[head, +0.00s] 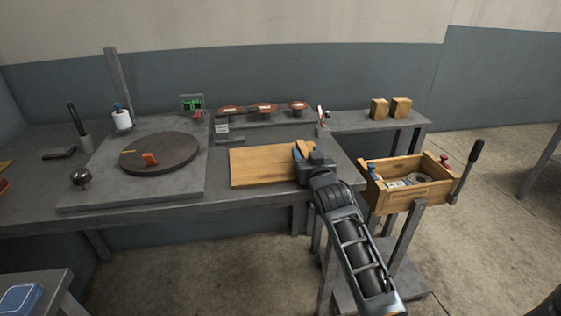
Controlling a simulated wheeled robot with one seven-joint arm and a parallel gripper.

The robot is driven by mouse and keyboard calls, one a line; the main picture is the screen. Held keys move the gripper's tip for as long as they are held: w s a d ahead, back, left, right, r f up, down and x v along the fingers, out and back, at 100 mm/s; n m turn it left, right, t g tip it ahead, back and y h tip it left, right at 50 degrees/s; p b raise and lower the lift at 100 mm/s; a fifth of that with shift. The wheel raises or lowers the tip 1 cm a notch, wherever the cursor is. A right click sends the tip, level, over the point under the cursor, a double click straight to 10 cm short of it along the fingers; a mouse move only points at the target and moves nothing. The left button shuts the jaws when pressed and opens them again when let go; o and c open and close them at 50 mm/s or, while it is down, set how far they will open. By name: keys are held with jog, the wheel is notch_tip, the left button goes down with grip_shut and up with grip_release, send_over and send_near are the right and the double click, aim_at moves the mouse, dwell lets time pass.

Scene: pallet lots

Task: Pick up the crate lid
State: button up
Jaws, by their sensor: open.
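The crate lid appears to be the flat, light wooden board (262,167) lying on the grey workbench, right of the turntable. My gripper (301,151) is open at the board's right end, over or beside its right edge. A small tan piece shows at the fingers; I cannot tell whether it belongs to the board. My wrist hides part of the board's right edge. Whether the fingers touch the board cannot be seen. An open wooden crate (413,200) with several items inside stands on a stand to the right of the bench.
A round dark turntable (180,152) holding a small orange piece sits on a plate at left. Several reddish-brown round-topped things (264,107) stand along the bench's back. Two wooden blocks (379,109) stand on a side shelf (350,124). A black-handled lever (474,155) rises beside the crate.

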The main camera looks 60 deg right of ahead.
grip_shut()
dwell(0.3)
jog(key=shift+r, duration=0.2)
dwell(0.4)
